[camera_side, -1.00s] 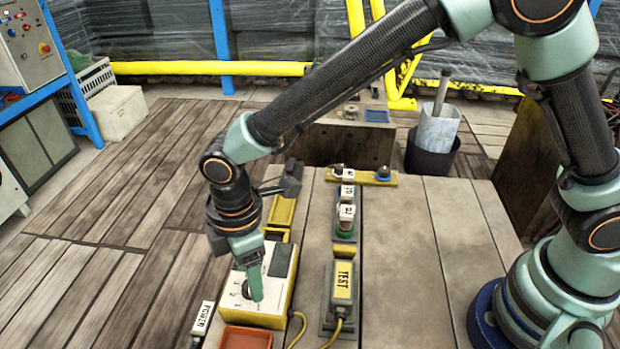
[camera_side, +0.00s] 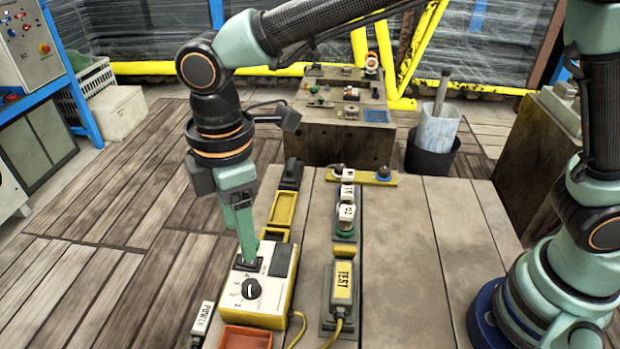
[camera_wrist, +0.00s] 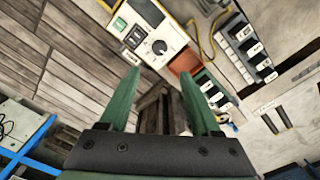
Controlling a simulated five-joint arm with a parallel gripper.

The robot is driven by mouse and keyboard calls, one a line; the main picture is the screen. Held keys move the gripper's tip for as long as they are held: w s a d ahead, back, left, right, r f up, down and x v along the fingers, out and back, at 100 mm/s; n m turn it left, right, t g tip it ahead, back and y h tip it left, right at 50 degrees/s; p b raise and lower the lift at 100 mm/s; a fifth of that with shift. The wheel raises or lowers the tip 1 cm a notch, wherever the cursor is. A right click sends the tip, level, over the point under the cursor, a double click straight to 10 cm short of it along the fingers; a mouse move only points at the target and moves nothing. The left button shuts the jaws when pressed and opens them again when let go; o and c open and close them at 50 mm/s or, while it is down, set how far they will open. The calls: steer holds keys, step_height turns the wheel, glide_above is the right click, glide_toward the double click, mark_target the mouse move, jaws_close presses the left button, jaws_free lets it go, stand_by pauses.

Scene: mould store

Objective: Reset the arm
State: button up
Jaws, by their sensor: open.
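My gripper (camera_side: 245,237) is open and points down over the back left part of a cream and yellow box with a black dial (camera_side: 251,289). In the side view its fingertips overlap the box's back left corner; I cannot tell whether they touch it. In the wrist view the two green fingers of my gripper (camera_wrist: 160,92) are spread apart with nothing between them. There the box's dial (camera_wrist: 159,47) shows above the fingertips, clear of them.
An orange-red tray (camera_side: 245,338) and a POWER block (camera_side: 203,322) stand in front of the box. A yellow tray (camera_side: 283,209) lies behind it. A TEST unit (camera_side: 342,285) with a yellow cable is to its right. The tabletop farther right (camera_side: 400,240) is bare.

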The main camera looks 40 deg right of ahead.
steer(key=w+d+r+m+t, duration=0.15)
steer(key=d+r+m, duration=0.25)
steer(key=d, duration=0.4)
steer(key=s+d+r+m+t, duration=0.1)
steer(key=s+d+m+t, duration=0.1)
steer(key=d+m, duration=0.4)
steer(key=s+d+r+m+t, duration=0.2)
steer(key=d+m, duration=0.4)
steer(key=d, duration=1.1)
steer(key=shift+s+d+m, duration=0.15)
steer(key=shift+s+m, duration=0.15)
steer(key=shift+s, duration=0.3)
